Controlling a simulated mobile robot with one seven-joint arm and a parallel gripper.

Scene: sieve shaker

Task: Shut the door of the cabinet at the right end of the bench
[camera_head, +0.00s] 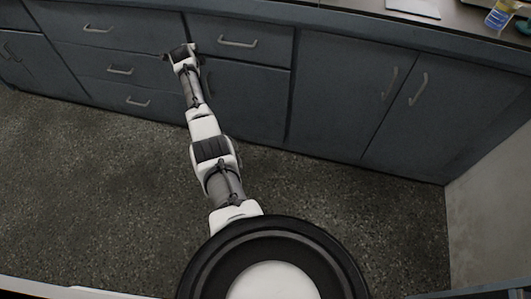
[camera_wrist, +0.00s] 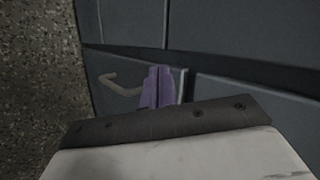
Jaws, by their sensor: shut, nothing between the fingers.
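The cabinet at the right end of the bench has two dark blue-grey doors, a left door (camera_head: 335,100) and a right door (camera_head: 450,110). Each has a pale vertical handle near their shared seam: the left handle (camera_head: 389,83) and the right handle (camera_head: 418,88). Both doors look flush with the front, with no clear gap. My gripper (camera_head: 178,52) is well left of them, close to the drawer fronts. In the wrist view its purple fingers (camera_wrist: 158,87) are together and empty, beside a pale handle (camera_wrist: 120,84). I cannot tell whether they touch it.
Drawers with handles (camera_head: 97,29) fill the bench front at the left, and another drawer (camera_head: 240,40) is right of my gripper. A pale wall (camera_head: 485,210) stands at the right. The speckled floor (camera_head: 350,210) before the right cabinet is clear. A bottle (camera_head: 502,14) stands on the benchtop.

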